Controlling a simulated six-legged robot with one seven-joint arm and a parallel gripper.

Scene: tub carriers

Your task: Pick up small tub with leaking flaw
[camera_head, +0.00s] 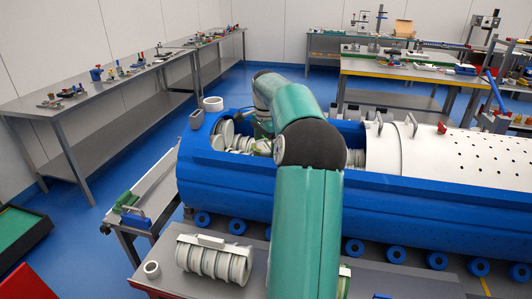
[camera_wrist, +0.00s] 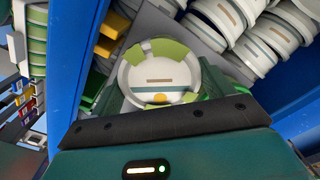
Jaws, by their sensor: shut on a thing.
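In the wrist view a small round tub (camera_wrist: 158,68) with a pale face, a tan slot-like mark and green patches on its rim sits at my gripper (camera_wrist: 155,98). My gripper is shut on this tub. An orange-yellow spot shows low on its face; I cannot tell whether it is a leak. Other white, ribbed tubs (camera_wrist: 235,30) lie close by at the upper right. In the head view my arm hides the gripper and the held tub. More tubs (camera_head: 228,132) lie inside the open blue carrier (camera_head: 225,172).
The carrier's blue wall (camera_wrist: 75,55) runs close on the left in the wrist view. A white perforated cylinder (camera_head: 455,155) fills the carrier's right part. A ribbed white carrier piece (camera_head: 213,262) lies on the front table. A long grey bench (camera_head: 110,88) stands at the left.

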